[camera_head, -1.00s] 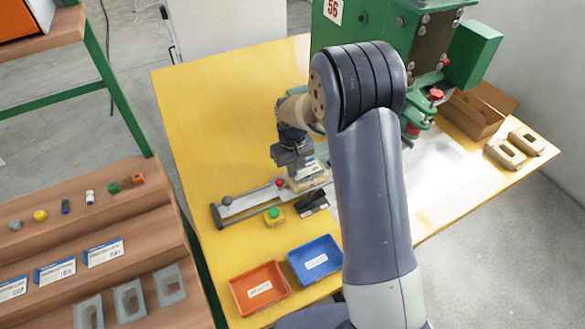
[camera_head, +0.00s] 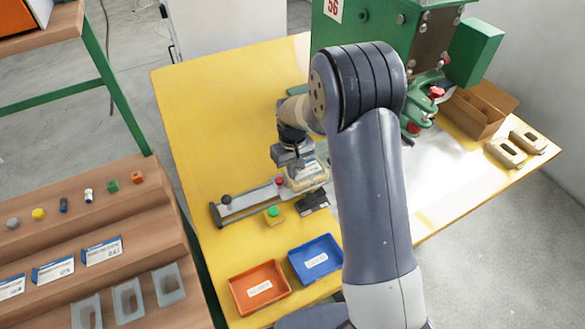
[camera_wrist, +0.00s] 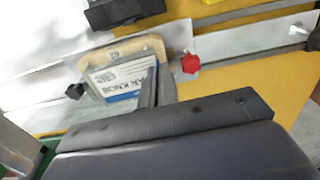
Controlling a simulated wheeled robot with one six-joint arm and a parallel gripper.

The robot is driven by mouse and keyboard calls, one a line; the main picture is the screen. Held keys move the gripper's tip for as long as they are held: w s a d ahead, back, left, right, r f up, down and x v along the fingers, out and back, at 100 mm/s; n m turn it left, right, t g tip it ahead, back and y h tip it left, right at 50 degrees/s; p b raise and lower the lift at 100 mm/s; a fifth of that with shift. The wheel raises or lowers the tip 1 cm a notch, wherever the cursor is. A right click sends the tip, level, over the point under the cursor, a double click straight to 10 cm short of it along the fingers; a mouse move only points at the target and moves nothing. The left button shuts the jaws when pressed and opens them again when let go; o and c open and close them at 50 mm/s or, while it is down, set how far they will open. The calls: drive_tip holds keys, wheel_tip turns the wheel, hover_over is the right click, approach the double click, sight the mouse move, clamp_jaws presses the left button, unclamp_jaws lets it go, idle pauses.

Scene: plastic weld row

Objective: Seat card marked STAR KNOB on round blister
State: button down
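A red knob (camera_wrist: 190,64) sits beside the nest on the slide (camera_head: 245,202). A green button box (camera_head: 273,215), an orange tray (camera_head: 259,288) and a blue tray (camera_head: 316,260) are in front. The green press (camera_head: 385,35) stands behind. The table's left part is clear.

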drive_tip(key=c, duration=2.1)
unclamp_jaws()
drive_tip(key=shift+c, duration=0.2)
drive_tip(key=o, duration=0.5)
drive_tip(key=shift+c, duration=0.4)
drive_tip(key=c, duration=0.3)
drive_tip(key=shift+c, duration=0.2)
drive_tip(key=shift+r+p, duration=2.35)
drive_tip(key=shift+r, duration=1.15)
